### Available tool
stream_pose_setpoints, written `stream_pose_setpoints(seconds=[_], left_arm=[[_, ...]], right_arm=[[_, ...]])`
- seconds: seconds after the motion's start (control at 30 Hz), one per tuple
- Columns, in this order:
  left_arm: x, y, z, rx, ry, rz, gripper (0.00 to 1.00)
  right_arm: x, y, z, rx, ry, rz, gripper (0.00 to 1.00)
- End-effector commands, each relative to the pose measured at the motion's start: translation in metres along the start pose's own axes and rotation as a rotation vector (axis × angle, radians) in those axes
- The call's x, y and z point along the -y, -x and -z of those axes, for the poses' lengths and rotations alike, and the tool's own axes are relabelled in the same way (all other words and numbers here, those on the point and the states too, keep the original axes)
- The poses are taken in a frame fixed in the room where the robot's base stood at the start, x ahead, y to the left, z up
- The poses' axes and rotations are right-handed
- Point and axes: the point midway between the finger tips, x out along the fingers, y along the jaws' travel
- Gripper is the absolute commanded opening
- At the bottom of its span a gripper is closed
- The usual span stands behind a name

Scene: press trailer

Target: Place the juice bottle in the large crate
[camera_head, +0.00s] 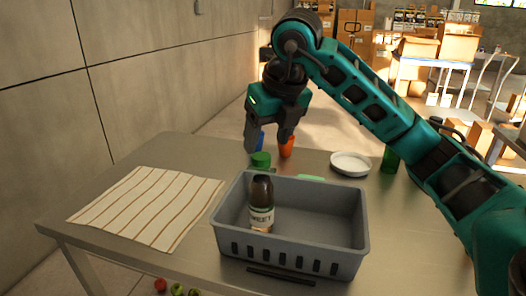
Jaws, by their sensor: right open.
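A grey crate (330,228) with slotted sides stands on the table. A dark brown bottle (262,205) with a pale label stands upright in its left part; I cannot tell if this is the juice bottle. My right gripper (269,146) points down behind the crate's back left side, above a green-topped thing (261,160). Its two fingers are apart, and I see nothing held between them. An orange item (287,147) and a blue item (259,139) show near the fingertips, partly hidden. My left gripper is out of view.
A striped cloth (150,203) lies flat on the table (165,152) left of the crate. A white plate (350,163) and a green item (390,160) are behind it to the right. A wall (130,60) runs along the left.

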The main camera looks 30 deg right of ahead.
Motion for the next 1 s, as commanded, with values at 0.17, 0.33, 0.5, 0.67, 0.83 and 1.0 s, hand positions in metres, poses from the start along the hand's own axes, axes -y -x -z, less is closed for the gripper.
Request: stream_pose_setpoints(seconds=[0.17, 0.33, 0.5, 0.67, 0.83, 1.0], left_arm=[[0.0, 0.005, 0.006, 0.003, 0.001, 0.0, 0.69], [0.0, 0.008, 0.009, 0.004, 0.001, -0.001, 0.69], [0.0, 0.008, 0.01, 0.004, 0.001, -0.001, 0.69], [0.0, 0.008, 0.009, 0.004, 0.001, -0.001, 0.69], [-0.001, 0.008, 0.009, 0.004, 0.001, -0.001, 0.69], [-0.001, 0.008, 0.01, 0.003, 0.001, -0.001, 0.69]], right_arm=[[0.001, 0.038, -0.002, 0.004, 0.0, 0.003, 0.65], [0.0, 0.052, -0.001, 0.001, 0.0, 0.002, 0.65], [0.0, 0.055, 0.0, -0.001, 0.0, 0.001, 0.65], [0.0, 0.055, 0.0, -0.001, 0.0, 0.001, 0.65], [0.0, 0.055, 0.0, -0.001, 0.0, 0.001, 0.65], [0.0, 0.055, 0.0, -0.001, 0.0, 0.001, 0.65]])
